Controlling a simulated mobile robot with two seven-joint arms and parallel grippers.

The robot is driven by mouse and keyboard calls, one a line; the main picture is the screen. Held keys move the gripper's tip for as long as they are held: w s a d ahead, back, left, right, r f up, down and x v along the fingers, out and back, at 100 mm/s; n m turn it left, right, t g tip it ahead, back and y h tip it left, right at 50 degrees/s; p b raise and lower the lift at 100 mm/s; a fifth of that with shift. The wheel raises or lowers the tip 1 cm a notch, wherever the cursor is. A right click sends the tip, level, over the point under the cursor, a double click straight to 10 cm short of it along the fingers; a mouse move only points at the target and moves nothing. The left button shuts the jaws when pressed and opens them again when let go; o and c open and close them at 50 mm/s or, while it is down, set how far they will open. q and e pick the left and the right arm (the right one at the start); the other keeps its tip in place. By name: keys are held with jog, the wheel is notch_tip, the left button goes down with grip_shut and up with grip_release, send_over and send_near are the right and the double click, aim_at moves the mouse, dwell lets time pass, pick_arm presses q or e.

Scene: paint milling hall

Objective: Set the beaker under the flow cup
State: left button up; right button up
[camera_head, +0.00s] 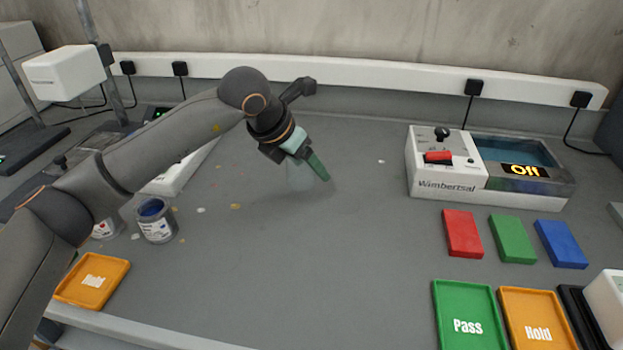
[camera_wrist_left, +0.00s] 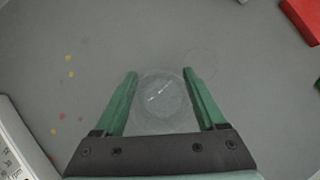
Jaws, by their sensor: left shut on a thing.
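My left gripper (camera_head: 308,164) has its green fingers on either side of a clear glass beaker (camera_head: 298,179), over the middle of the grey bench. The beaker is faint and partly hidden by the fingers in the head view. In the left wrist view, the beaker (camera_wrist_left: 160,97) shows as a clear round shape between the two fingers of the left gripper (camera_wrist_left: 160,74). I cannot tell whether its base touches the bench. I cannot make out the flow cup in either view. My right gripper is not in view.
A water bath marked Wimbertsal (camera_head: 447,187) reads Off at the back right. Red (camera_head: 462,233), green (camera_head: 512,238) and blue (camera_head: 561,243) blocks lie before it. Pass (camera_head: 466,290) and Hold (camera_head: 538,292) trays are in front. A paint can (camera_head: 155,220) stands left.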

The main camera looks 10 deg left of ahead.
aim_at(312, 194)
pick_arm(q)
jog(key=shift+w+d+f, duration=0.25)
jog(key=shift+d+f, duration=0.05)
jog(key=shift+f, duration=0.2)
jog(key=shift+w+f, duration=0.1)
jog(key=shift+f, duration=1.5)
jog(key=shift+f+b, duration=0.2)
jog(key=shift+b, duration=0.1)
jog(key=o, duration=1.3)
jog(key=shift+r, duration=0.1)
